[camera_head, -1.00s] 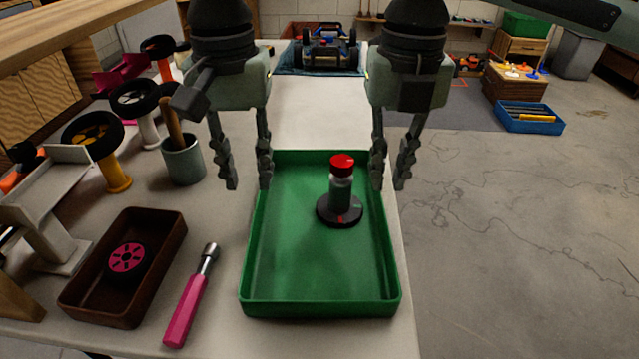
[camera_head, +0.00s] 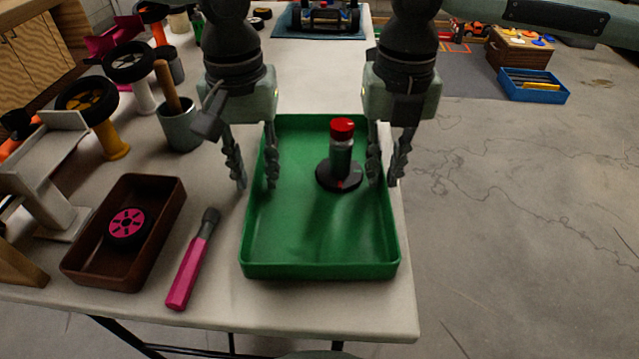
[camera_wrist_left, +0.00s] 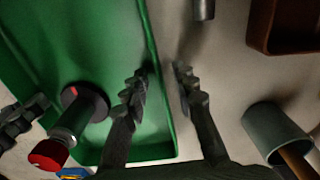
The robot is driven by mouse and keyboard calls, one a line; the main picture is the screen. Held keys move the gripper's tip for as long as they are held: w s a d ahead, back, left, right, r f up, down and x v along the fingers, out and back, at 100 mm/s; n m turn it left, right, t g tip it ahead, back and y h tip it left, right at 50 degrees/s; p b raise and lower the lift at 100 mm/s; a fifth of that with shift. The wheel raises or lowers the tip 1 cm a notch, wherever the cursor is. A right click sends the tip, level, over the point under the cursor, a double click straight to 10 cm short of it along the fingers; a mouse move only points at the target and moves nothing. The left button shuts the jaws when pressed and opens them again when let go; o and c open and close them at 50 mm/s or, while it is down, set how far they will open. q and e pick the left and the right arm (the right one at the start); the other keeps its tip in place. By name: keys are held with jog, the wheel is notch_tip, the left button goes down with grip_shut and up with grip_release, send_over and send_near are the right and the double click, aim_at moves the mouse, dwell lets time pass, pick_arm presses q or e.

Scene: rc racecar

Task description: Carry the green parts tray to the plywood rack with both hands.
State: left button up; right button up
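The green parts tray (camera_head: 320,272) lies on the white table near its front right edge. A grey bottle with a red cap on a dark round base (camera_head: 340,160) stands in it. My left gripper (camera_head: 257,187) is open over the tray's left wall, one finger on each side. The left wrist view also shows its open fingers (camera_wrist_left: 165,75) either side of the tray wall (camera_wrist_left: 158,90). My right gripper (camera_head: 382,184) has its fingers a little apart at the tray's right wall. Whether either touches the wall is unclear. The plywood rack cannot be made out for certain.
Left of the tray lie a pink-handled tool (camera_head: 192,265) and a brown tray (camera_head: 160,200) with a pink wheel. A grey cup (camera_head: 180,128) and several wheels on stands are further left. Open concrete floor (camera_head: 500,200) lies to the right.

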pick_arm(q)
jog(key=shift+f, duration=0.45)
grip_shut()
